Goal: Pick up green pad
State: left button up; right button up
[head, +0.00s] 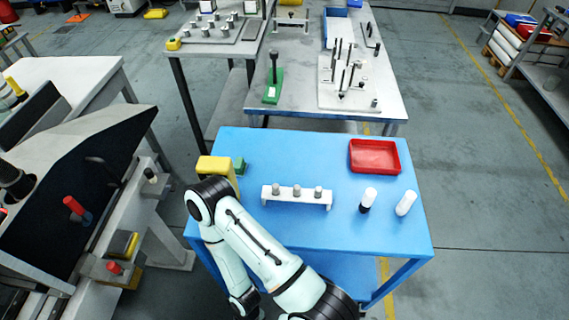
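A small dark green block (239,166) sits at the far left of the blue table, right beside a yellow block (217,167) that partly hides it. It may be the green pad, but I cannot tell for sure. A flat green base (272,90) with an upright black handle stands on the grey table behind. One arm of mine crosses the left front of the blue table, its elbow just below the yellow block. Neither gripper shows.
The blue table (345,235) holds a white rack (297,197) with several grey-topped pieces, a red tray (375,157) and two white cylinders, one upright (369,196), one tilted (406,203). A black slanted panel (75,175) stands at left. The table's middle back is clear.

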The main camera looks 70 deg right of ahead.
aim_at(239, 165)
jog(key=z, duration=1.8)
